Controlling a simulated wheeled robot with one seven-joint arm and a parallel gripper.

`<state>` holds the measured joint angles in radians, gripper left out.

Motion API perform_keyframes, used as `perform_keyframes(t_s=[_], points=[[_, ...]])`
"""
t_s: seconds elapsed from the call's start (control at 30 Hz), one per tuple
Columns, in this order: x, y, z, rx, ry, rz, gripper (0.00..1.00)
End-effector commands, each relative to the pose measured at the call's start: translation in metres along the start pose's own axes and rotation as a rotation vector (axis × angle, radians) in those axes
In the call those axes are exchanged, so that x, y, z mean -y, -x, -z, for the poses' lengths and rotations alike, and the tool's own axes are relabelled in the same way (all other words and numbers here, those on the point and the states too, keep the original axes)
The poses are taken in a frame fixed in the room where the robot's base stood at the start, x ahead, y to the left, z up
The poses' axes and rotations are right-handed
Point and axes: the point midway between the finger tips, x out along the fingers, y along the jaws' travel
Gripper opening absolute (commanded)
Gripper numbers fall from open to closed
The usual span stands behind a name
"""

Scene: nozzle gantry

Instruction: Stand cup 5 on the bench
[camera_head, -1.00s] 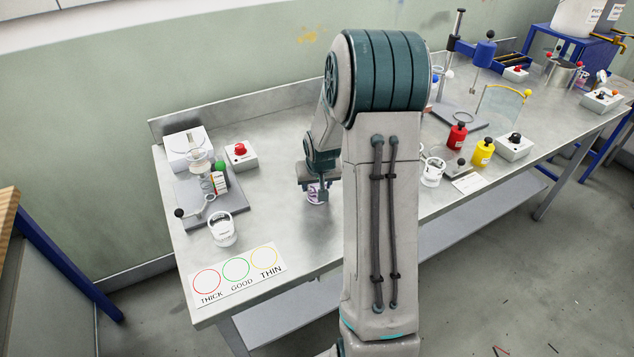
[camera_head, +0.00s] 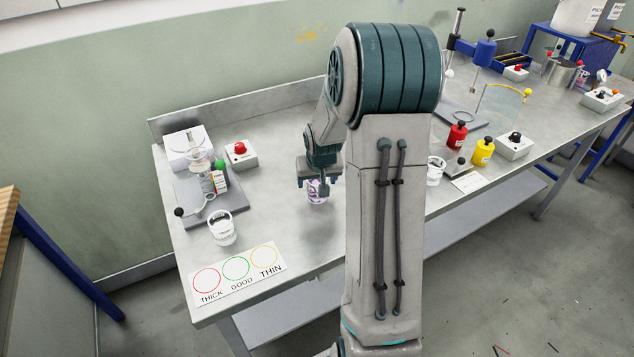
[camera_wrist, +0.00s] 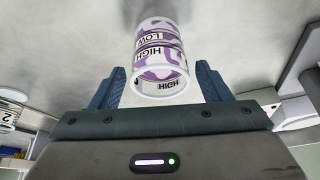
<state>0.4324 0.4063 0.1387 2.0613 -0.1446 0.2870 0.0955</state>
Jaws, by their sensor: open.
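A small cup with purple patches and the words HIGH and LOW (camera_wrist: 160,52) shows in the wrist view. Its number cannot be read. In the head view the same cup (camera_head: 317,193) appears upright on the bench (camera_head: 275,215), in the clear area left of my arm. My gripper (camera_head: 319,182) is open just above and around the cup's upper part. In the wrist view the two fingers of my gripper (camera_wrist: 161,88) stand on either side of the cup with gaps. Part of the cup is hidden by the gripper in the head view.
A white cup (camera_head: 222,229) stands at the left, behind a THICK/GOOD/THIN card (camera_head: 238,274). A red-button box (camera_head: 240,155) and a grey stand (camera_head: 192,196) are at the back left. Red (camera_head: 456,136) and yellow bottles (camera_head: 482,152) stand to the right.

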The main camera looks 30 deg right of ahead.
Motion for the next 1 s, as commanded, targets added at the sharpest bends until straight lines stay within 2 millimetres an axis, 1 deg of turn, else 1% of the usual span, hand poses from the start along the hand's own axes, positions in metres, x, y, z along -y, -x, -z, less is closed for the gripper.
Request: perform_keyframes(t_s=[0.03,0.1,0.3,0.4,0.5,0.67,0.73,0.77,0.87,0.97,1.0], points=[[0.0,0.01,0.001,-0.004,0.0,-0.001,0.71],[-0.001,0.024,0.001,-0.005,0.0,-0.001,0.71],[-0.001,0.061,0.001,-0.005,0.0,-0.001,0.71],[0.0,0.075,0.0,-0.004,0.001,-0.001,0.71],[0.0,0.087,0.0,-0.003,0.001,-0.001,0.71],[0.001,0.098,-0.001,-0.001,0.003,0.0,0.71],[0.005,0.104,-0.004,0.002,0.011,0.0,0.71],[0.007,0.108,-0.007,0.004,0.017,0.0,0.71],[0.023,0.129,-0.024,0.014,0.049,0.001,0.71],[0.042,0.157,-0.052,0.032,0.093,0.006,0.71],[0.049,0.169,-0.066,0.041,0.111,0.009,0.71]])
